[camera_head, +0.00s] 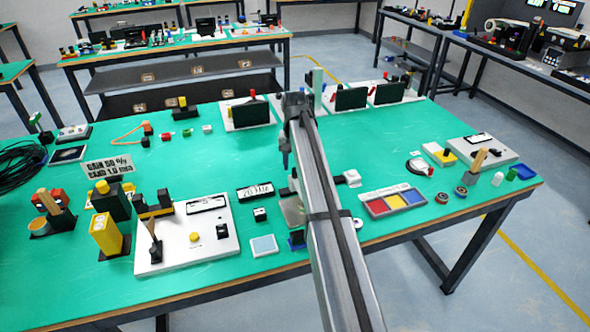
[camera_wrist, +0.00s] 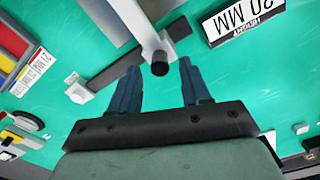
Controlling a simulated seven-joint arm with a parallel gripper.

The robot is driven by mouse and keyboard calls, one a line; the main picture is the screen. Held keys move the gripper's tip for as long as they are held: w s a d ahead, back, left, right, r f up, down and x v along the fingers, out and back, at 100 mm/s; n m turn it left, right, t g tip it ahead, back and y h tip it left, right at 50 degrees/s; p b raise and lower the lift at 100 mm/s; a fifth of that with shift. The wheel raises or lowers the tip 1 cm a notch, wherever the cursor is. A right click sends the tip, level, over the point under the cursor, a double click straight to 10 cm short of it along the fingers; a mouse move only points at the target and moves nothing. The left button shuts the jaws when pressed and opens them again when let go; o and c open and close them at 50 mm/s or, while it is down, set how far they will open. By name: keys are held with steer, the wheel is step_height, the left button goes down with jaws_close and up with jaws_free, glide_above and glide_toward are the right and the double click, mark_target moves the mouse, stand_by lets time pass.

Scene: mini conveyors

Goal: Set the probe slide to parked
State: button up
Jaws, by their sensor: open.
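My gripper (camera_wrist: 159,76) is open and empty in the wrist view, with its two dark blue fingers apart. A pale grey bar with a dark round knob (camera_wrist: 160,67), which looks like the probe slide, comes down from the top. The knob appears between the fingertips; I cannot tell its depth relative to them. A dark rail (camera_wrist: 118,66) crosses beneath the bar, with a white end piece (camera_wrist: 77,90) at its left. In the head view my gripper (camera_head: 285,158) points down above the table, and my arm hides much of this fixture, whose white end (camera_head: 351,178) shows right of the arm.
A "20 MM" height sign (camera_head: 255,191) lies left of the fixture, and it also shows in the wrist view (camera_wrist: 242,20). A tray with red, yellow and blue sections (camera_head: 368,207) is at the right.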

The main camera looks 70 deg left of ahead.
steer(key=shift+f, duration=1.4)
steer(key=shift+c, duration=0.3)
jaws_close()
